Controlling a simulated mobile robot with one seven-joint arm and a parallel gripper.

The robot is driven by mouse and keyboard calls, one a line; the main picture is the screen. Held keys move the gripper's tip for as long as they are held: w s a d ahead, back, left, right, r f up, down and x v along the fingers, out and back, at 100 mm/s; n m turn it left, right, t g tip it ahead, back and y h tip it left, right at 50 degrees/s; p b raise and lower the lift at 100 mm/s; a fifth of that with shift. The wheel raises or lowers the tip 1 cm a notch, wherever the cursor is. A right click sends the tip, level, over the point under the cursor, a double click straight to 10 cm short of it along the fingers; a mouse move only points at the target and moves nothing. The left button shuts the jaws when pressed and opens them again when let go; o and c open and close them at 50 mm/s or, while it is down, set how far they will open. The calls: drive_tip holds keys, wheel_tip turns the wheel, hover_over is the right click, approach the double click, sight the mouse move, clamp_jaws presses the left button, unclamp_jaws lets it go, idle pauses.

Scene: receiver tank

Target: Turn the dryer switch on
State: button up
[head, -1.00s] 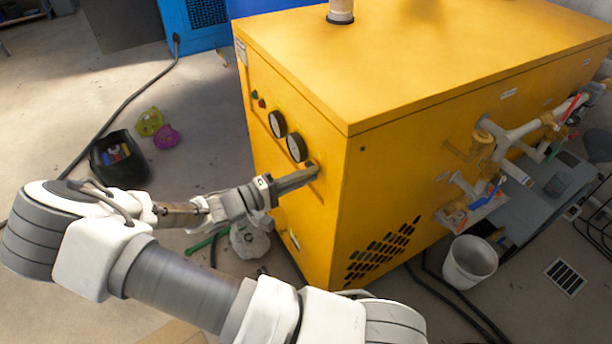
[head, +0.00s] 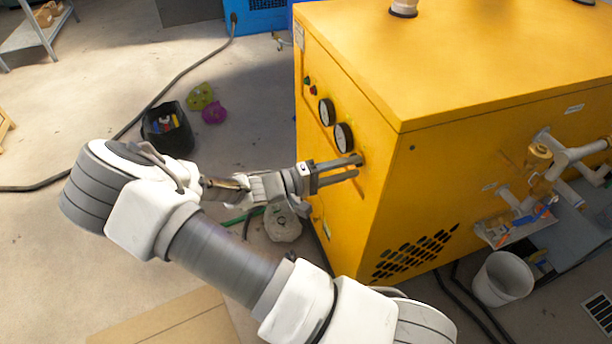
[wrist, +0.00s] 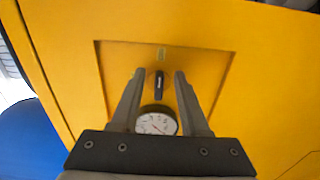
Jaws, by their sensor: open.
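The dryer is a large yellow box (head: 450,60) at the right in the head view. In the wrist view its switch (wrist: 160,84) is a small black knob, standing upright under a small label in a recessed panel (wrist: 215,65). My gripper (wrist: 158,73) is open, with one finger on each side of the switch; I cannot tell whether either finger touches it. In the head view my gripper (head: 358,167) reaches the dryer's front panel from the left, and the switch is hard to make out behind the fingers.
Two round gauges sit on the front panel, an upper one (head: 327,112) and a lower one (head: 344,137). Pipes and valves (head: 545,165) stick out from the right side. A white bucket (head: 503,279) and a black bin (head: 167,130) stand on the floor.

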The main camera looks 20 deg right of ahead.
drive_tip(key=a+p, duration=0.1)
drive_tip(key=a, duration=1.6)
drive_tip(key=shift+s, duration=0.35)
drive_tip(key=s+d+r+t+y+p, duration=0.1)
drive_tip(key=s+r+y+p, duration=0.2)
drive_tip(key=r, duration=0.8)
drive_tip(key=s+d+r+t+y+p, duration=0.2)
drive_tip(key=s+r+y+p, duration=0.2)
drive_tip(key=s+r+y, duration=0.3)
drive_tip(key=s+d+r+t+y+p, duration=0.2)
drive_tip(key=s+r+y+p, duration=0.2)
drive_tip(key=r, duration=1.1)
drive_tip(key=s+y, duration=0.2)
drive_tip(key=y, duration=0.2)
drive_tip(key=shift+d, duration=0.25)
drive_tip(key=shift+s+d, duration=0.1)
